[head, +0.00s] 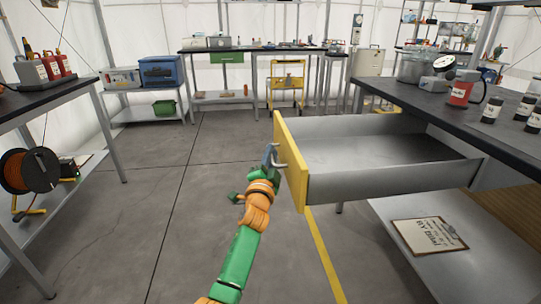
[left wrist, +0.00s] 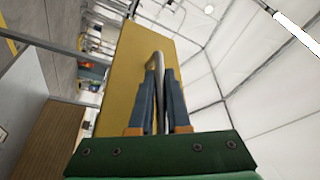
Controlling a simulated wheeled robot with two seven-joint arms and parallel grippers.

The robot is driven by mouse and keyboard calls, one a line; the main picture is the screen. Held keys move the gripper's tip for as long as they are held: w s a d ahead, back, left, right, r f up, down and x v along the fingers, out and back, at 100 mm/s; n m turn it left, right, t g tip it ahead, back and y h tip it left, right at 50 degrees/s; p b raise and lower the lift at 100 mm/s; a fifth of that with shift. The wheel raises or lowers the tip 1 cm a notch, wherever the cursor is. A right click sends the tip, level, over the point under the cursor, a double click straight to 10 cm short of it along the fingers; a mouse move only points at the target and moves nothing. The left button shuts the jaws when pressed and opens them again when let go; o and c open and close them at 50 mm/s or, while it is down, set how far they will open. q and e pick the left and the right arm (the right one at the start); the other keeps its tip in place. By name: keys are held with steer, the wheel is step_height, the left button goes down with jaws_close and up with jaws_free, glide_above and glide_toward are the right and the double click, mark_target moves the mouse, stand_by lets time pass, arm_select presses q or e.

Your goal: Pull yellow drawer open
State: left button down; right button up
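The yellow drawer (head: 291,165) stands pulled out from under the right-hand table, its grey inside showing and empty. Its yellow front also shows in the left wrist view (left wrist: 140,60). A metal bar handle (head: 282,158) is on the front. My left gripper (head: 269,158) is at the handle. In the left wrist view its two fingers (left wrist: 160,95) stand close on both sides of the handle (left wrist: 156,68), shut on it. My right gripper is not in view.
A clipboard (head: 429,236) lies on the shelf below. A cable reel (head: 30,171) is at the left. The floor (head: 140,215) in the middle is clear.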

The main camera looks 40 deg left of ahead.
arm_select(q)
steer(key=c, duration=0.9)
jaws_free()
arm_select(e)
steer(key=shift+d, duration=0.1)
arm_select(q)
steer(key=p+v, duration=0.1)
steer(key=v, duration=0.6)
steer(key=shift+a+f, duration=0.1)
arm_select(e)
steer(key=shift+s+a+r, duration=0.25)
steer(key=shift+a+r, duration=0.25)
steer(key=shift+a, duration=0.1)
